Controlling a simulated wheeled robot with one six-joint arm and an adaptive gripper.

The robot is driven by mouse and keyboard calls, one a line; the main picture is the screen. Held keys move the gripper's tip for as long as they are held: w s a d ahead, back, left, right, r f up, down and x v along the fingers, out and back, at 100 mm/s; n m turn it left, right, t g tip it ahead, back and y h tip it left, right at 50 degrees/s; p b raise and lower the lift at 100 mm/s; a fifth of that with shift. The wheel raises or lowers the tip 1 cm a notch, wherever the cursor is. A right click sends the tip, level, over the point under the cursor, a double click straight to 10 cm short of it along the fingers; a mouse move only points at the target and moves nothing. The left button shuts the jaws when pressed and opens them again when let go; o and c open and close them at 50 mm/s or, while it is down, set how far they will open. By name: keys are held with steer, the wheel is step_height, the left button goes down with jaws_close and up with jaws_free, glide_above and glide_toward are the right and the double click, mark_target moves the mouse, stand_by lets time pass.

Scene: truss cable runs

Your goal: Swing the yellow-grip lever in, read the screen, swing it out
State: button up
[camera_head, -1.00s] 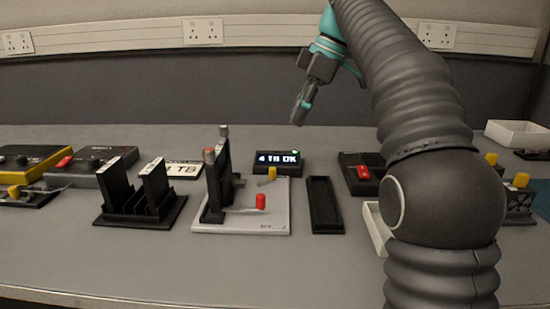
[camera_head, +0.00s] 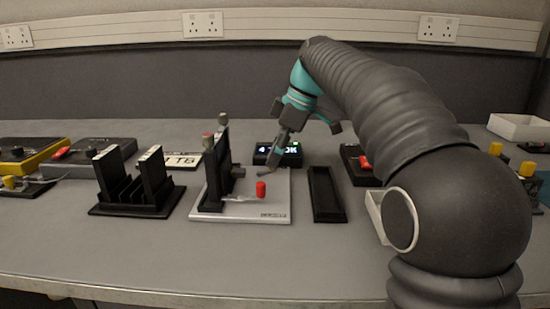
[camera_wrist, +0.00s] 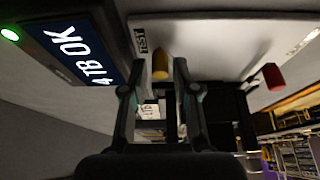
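The yellow-grip lever (camera_wrist: 160,65) stands on the white plate (camera_head: 270,205) below the screen. In the wrist view the yellow grip shows between the tips of my open gripper (camera_wrist: 155,72); I cannot tell whether either finger touches it. In the head view my gripper (camera_head: 274,160) points down in front of the screen (camera_head: 261,149) and hides the yellow grip. The screen also shows in the wrist view (camera_wrist: 75,50), lit, reading "4 TB OK" beside a green light.
A red-grip lever (camera_head: 261,190) stands on the same plate, near a black upright holder (camera_head: 216,185). A black slotted rack (camera_head: 130,195) stands to the left. A narrow black tray (camera_head: 325,195) lies to the right. The bench front is clear.

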steer(key=shift+a+f, duration=0.1)
steer(key=shift+f, duration=0.05)
jaws_close()
